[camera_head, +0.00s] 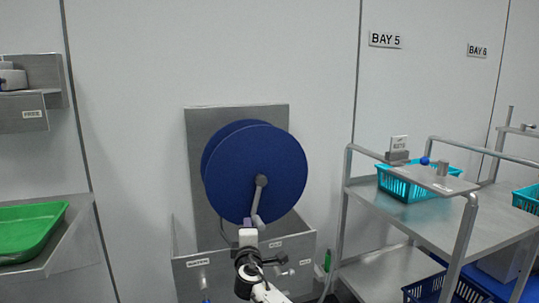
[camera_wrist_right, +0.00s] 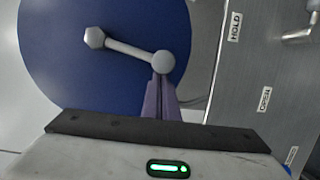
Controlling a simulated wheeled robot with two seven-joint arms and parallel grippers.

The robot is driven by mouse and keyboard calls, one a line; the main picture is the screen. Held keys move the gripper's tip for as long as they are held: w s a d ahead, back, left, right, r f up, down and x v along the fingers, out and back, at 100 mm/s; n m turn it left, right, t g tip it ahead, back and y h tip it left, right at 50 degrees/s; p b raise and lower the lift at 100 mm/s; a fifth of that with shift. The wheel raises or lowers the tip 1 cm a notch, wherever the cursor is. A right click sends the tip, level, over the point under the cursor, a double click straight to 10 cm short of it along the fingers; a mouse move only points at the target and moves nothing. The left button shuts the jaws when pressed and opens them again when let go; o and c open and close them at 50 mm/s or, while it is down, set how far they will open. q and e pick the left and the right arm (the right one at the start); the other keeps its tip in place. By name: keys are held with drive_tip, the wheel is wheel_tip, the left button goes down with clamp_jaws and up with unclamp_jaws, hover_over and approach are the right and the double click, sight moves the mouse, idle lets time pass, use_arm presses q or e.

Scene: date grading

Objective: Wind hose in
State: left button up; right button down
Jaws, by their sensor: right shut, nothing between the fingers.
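A large blue hose reel (camera_head: 240,172) is mounted on a grey metal back plate; its disc also fills the left of the right wrist view (camera_wrist_right: 60,70). A grey crank (camera_head: 258,198) runs down from the hub to a rounded knob (camera_wrist_right: 163,63). My right gripper (camera_head: 247,222) is at the crank's lower end. Its purple fingers (camera_wrist_right: 160,97) are shut with nothing between them, their tips just by the knob; I cannot tell whether they touch it. A thin dark line (camera_head: 222,232), perhaps hose, hangs below the reel. My left gripper is not in view.
A labelled grey metal box (camera_head: 195,280) sits below the reel, with a silver lever (camera_wrist_right: 300,36) beside HOLD and OPEN labels. A metal trolley (camera_head: 395,275) with teal baskets (camera_head: 400,187) stands right. A green tray (camera_head: 30,230) lies on a left shelf.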

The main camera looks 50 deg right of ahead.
drive_tip(key=d+n, duration=0.1)
drive_tip(key=s+d+f+n+b, duration=0.1)
drive_tip(key=shift+s+d+n+t+b, duration=0.15)
drive_tip(key=shift+d+n+t+b, duration=0.15)
drive_tip(key=shift+t, duration=0.1)
drive_tip(key=shift+s+d+f, duration=0.1)
drive_tip(key=shift+d+h, duration=0.1)
drive_tip(key=shift+h, duration=0.2)
